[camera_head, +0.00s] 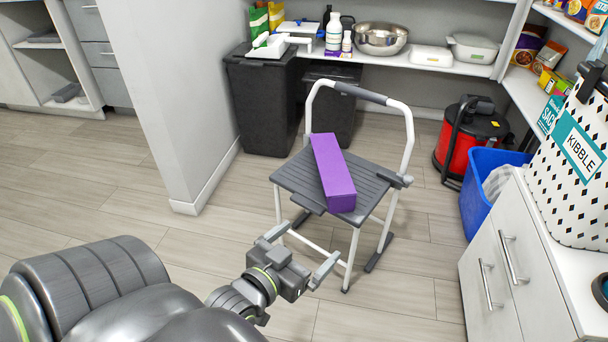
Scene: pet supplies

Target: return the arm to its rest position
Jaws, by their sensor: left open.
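My left gripper (300,254) is open and empty, with its two fingers spread apart. It is in front of a step stool (291,185) with a dark ribbed seat and white frame, at the near side and below seat height in the picture. A long purple box (331,171) lies on the stool's seat, apart from the gripper. My left arm comes in from the lower left. My right gripper is not in view.
A white cabinet (487,317) with a kibble container (577,185) stands at the right. A blue bin (476,200) and a red vacuum (480,137) are behind it. Black bins (262,105) stand under the shelf at the back. A wall corner (178,90) is at left. The floor at left is clear.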

